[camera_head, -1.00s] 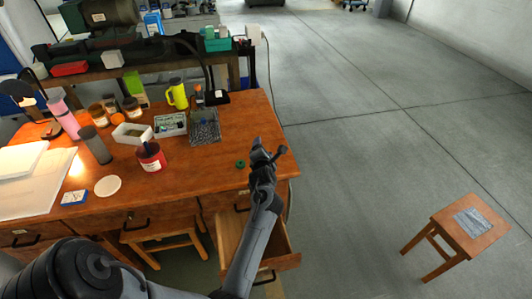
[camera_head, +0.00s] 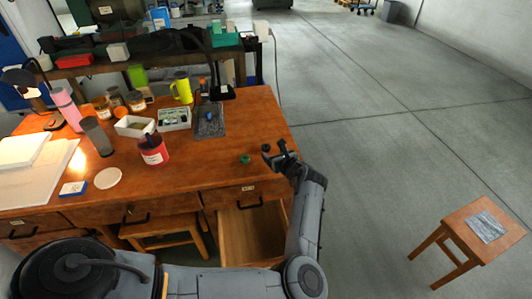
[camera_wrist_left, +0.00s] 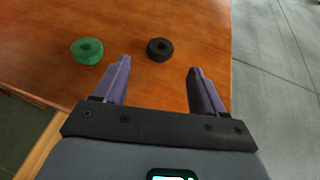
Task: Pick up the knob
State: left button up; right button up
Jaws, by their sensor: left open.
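Two small round pieces with a hole in the middle lie on the wooden desk; I cannot tell which one is the knob. The green one (camera_wrist_left: 87,51) is outside my left gripper's fingers, to their left in the wrist view; it also shows in the head view (camera_head: 245,159). The black one (camera_wrist_left: 159,49) lies ahead of the gap between the fingertips, not touched. My left gripper (camera_wrist_left: 160,67) is open and empty over the desk's right edge; in the head view it shows just right of the green piece (camera_head: 276,152). My right gripper is not in view.
The desk (camera_head: 205,165) has an open drawer (camera_head: 252,235) below my left arm. A red pot (camera_head: 153,150), a dark tray (camera_head: 210,122), a white box (camera_head: 134,126) and several jars stand further left. A stool (camera_head: 462,235) stands on open floor at right.

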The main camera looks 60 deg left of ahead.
aim_at(267, 148)
pick_arm(q)
jog(key=shift+x, duration=0.95)
jog(key=shift+b+x, duration=0.85)
jog(key=shift+x, duration=1.7)
jog(key=shift+r, duration=0.15)
jog(key=c, duration=1.1)
